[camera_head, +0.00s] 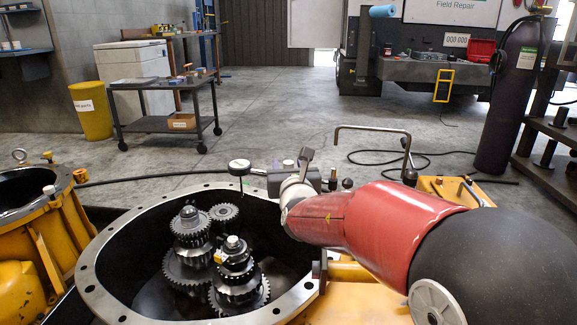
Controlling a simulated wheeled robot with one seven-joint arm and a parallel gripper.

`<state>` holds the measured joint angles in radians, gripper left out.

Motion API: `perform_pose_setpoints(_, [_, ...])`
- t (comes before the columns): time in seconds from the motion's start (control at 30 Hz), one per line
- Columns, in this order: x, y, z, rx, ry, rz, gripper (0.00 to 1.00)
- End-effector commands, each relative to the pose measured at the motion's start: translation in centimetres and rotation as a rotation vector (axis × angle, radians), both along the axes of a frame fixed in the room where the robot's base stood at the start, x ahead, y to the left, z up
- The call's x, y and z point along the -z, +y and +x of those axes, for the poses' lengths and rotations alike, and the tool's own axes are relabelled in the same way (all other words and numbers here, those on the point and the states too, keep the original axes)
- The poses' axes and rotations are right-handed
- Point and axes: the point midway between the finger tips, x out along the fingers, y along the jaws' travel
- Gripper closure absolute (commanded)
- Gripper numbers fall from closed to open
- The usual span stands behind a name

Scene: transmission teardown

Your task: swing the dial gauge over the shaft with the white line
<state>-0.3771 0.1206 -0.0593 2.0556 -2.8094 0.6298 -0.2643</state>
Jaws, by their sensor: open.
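The dial gauge (240,167) has a round pale face and a dark stem. It hangs over the far right rim of the open housing (104,262), beside the gears rather than above them. Inside the housing stand a taller geared shaft (190,228) at left, a small gear shaft (224,213) behind, and a front geared shaft (233,256) with a pale top. I cannot make out clearly which shaft bears the white line. My gripper (298,176) is at the end of my red arm, close to the gauge's holder; its fingers are small and partly hidden. It is open.
A bent metal rod (372,127) rises behind my arm. An orange casing (40,245) with a round opening stands at left. A cart (165,84), a yellow bin (90,112) and a gas cylinder (505,95) are farther back. The space above the gears looks clear.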

Motion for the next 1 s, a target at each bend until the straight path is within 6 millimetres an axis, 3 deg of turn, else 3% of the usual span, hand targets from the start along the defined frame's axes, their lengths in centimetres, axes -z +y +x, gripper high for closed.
perform_pose_setpoints(0.4, [-0.1,-0.8,-6.4,-0.001,-0.002,0.001,0.57])
perform_pose_setpoints(0.8, [0.0,-0.9,-7.4,0.000,0.000,0.000,0.57])
perform_pose_setpoints(1.0, [-0.3,-1.9,-7.5,0.032,0.002,0.040,0.83])
